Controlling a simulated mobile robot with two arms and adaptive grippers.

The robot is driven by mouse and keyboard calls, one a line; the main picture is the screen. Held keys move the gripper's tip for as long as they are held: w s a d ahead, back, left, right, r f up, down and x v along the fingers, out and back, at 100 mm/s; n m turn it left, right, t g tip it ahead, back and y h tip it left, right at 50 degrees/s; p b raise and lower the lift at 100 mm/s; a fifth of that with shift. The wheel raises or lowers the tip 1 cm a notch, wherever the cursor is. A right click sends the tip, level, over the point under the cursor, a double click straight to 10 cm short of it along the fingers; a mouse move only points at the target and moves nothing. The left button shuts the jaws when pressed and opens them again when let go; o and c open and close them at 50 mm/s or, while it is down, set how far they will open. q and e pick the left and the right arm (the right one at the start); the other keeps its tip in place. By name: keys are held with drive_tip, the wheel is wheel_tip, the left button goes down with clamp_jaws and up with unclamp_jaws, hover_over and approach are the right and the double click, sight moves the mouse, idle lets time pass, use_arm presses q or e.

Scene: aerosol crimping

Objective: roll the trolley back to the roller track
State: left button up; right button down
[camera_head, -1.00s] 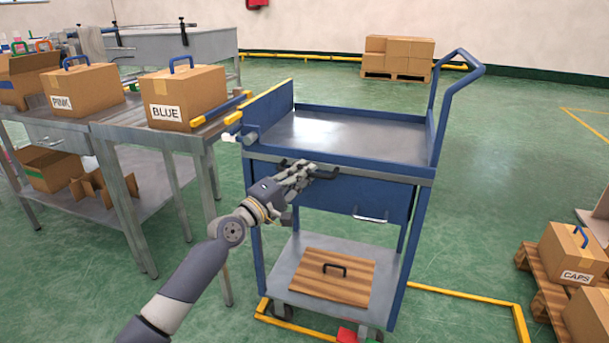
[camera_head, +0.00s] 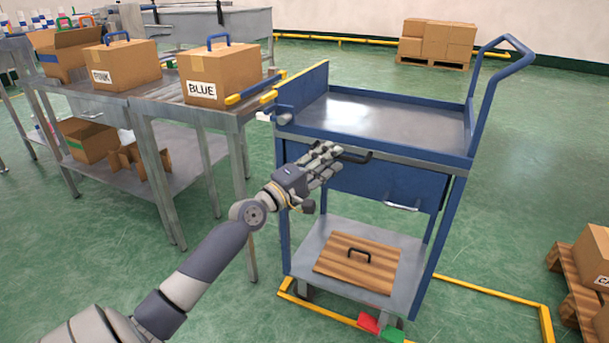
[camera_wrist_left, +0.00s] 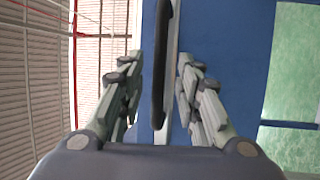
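The blue trolley (camera_head: 376,117) stands upright on the floor, just right of the grey bench (camera_head: 170,107) with the boxes, apart from its legs. It has a grey top, a raised push bar at right and a lower shelf. A black handle (camera_head: 355,157) sits on its front, and shows as a dark bar in the left wrist view (camera_wrist_left: 162,75). My left gripper (camera_head: 330,158) is at this handle. Its fingers are spread open on either side of the bar, with gaps visible. My right gripper is in neither view. I cannot make out rollers on the bench.
A wooden panel (camera_head: 357,262) lies on the trolley's lower shelf. Boxes marked PINK (camera_head: 123,67) and BLUE (camera_head: 219,75) stand on the bench. Yellow floor marking (camera_head: 490,291) runs around the trolley's base. A pallet (camera_head: 577,293) with boxes is at right. Green floor is clear behind the trolley.

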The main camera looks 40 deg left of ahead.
use_arm(q)
drive_tip(key=v, duration=1)
idle(0.4)
